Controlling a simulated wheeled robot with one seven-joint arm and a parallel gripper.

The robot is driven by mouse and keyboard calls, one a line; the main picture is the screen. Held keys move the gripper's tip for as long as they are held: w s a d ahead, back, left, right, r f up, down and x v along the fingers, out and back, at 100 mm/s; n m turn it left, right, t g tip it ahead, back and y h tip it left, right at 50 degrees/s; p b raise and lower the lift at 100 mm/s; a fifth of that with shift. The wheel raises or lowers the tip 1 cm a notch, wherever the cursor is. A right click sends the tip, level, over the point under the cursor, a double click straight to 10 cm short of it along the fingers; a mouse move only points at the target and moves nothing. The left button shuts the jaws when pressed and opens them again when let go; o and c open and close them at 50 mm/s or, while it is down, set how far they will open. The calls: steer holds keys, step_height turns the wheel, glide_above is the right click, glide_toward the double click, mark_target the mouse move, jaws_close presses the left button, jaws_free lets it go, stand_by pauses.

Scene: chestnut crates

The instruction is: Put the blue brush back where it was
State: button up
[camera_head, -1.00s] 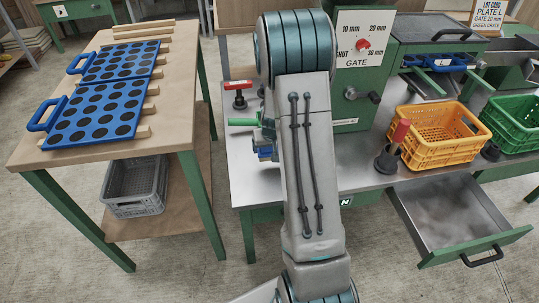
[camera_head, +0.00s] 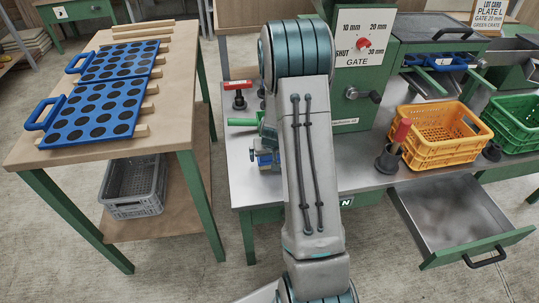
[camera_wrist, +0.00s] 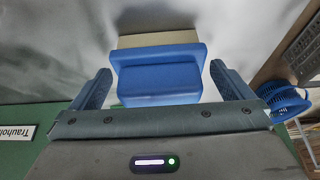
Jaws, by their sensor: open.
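The blue brush (camera_wrist: 158,75), a blue block with a cream strip along its far side, is in the middle of the wrist view. It appears to be on or just above the steel bench top (camera_wrist: 225,25); I cannot tell whether it touches. My gripper (camera_wrist: 160,82) is open, with one finger on each side of the brush and a visible gap at each side. In the head view a small blue and cream part, likely the brush (camera_head: 264,160), shows left of my arm near the bench's left edge. My arm hides most of the gripper there.
A green-handled thing (camera_head: 242,122) and a red-handled tool (camera_head: 238,86) are close by. A red-handled tool in a dark holder (camera_head: 392,150), a yellow crate (camera_head: 440,150) and an open drawer (camera_head: 455,215) are right. Blue plates (camera_head: 95,115) lie on the wooden table.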

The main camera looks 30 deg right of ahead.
steer(key=p+v, duration=0.3)
steer(key=v, duration=0.9)
steer(key=s+a+r+n+g, duration=0.1)
steer(key=s+a+r, duration=0.3)
steer(key=s, duration=0.3)
steer(key=s+a+r+n, duration=0.1)
steer(key=s+a+r, duration=0.3)
steer(key=s, duration=0.3)
steer(key=s+a+r+n+g+y, duration=0.1)
steer(key=s+a+r, duration=0.4)
steer(key=s+a, duration=0.1)
steer(key=shift+s+a+g, duration=0.25)
steer(key=shift+s+g, duration=0.05)
steer(key=shift+s, duration=0.35)
